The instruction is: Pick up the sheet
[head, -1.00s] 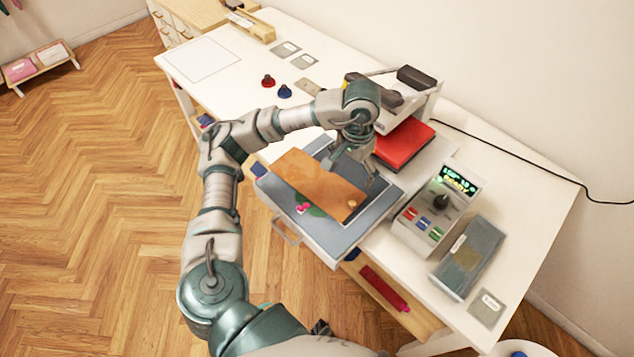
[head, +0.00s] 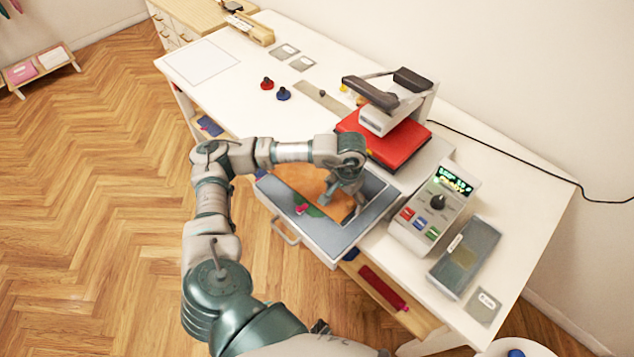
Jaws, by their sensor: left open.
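An orange-brown sheet (head: 305,178) lies over the grey platen (head: 338,243) of the pulled-out press drawer, partly hidden by my left arm. A pink and green motif (head: 304,210) shows at its near edge. My left gripper (head: 336,204) is open, pointing down over the right part of the sheet; I cannot tell whether its fingertips touch it. A flat white sheet-like rectangle (head: 201,61) lies at the table's far left end. My right gripper is not in view.
The heat press with a red block (head: 385,147) stands behind the platen. A control box (head: 436,212) and a grey case (head: 465,257) stand to the right. Red (head: 267,83) and blue (head: 283,93) knobbed pieces stand on the white table. The drawer handle (head: 284,231) juts out in front.

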